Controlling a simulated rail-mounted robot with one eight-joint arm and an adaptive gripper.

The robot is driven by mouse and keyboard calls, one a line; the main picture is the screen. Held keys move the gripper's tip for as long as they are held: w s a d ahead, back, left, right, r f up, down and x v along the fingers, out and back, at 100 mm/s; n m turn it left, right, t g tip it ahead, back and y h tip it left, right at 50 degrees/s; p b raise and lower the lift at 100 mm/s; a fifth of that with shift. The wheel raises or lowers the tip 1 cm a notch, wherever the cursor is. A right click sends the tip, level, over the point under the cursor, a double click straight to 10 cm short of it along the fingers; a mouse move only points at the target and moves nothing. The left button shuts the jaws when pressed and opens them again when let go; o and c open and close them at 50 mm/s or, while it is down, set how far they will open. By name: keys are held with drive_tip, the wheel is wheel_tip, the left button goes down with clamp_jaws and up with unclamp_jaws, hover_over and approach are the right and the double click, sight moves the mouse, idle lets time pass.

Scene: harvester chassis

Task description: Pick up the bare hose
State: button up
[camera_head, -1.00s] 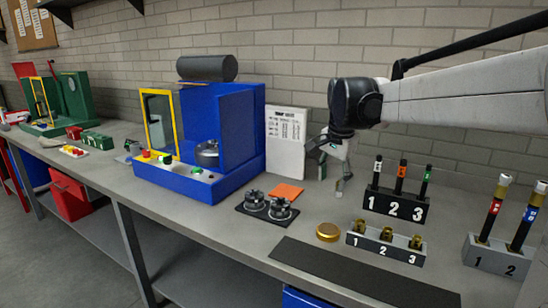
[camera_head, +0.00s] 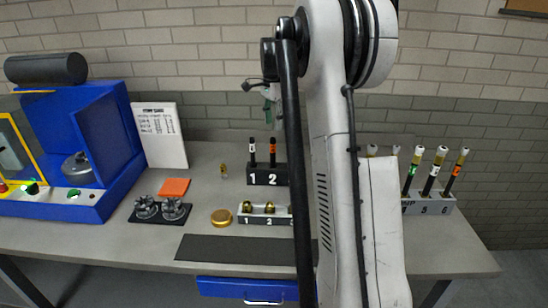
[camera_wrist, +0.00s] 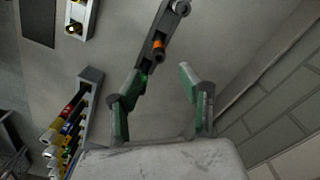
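A black numbered rack (camera_head: 268,176) stands at the back of the bench. Two black hoses show in it, a white-banded hose (camera_head: 252,152) at 1 and an orange-banded hose (camera_head: 273,152) at 2; my arm hides slot 3. I cannot tell which hose is the bare one. My gripper (camera_head: 268,108) is above and behind this rack, mostly hidden by my arm. In the wrist view my gripper (camera_wrist: 160,85) has its green fingers spread, with nothing between them. The orange-banded hose (camera_wrist: 158,45) shows beyond the left finger.
A grey rack (camera_head: 428,207) right of my arm holds several hoses with pale ends. A grey holder (camera_head: 262,218) with brass fittings, a gold disc (camera_head: 222,217) and a small brass piece (camera_head: 223,172) stand left. The blue machine (camera_head: 105,150) is further left.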

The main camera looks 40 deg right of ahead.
sight(273, 152)
wheel_tip(273, 152, down, 12)
drive_tip(key=shift+s+a+f+p, duration=0.15)
drive_tip(key=shift+f+p, duration=0.1)
drive_tip(key=shift+p, duration=0.5)
clamp_jaws()
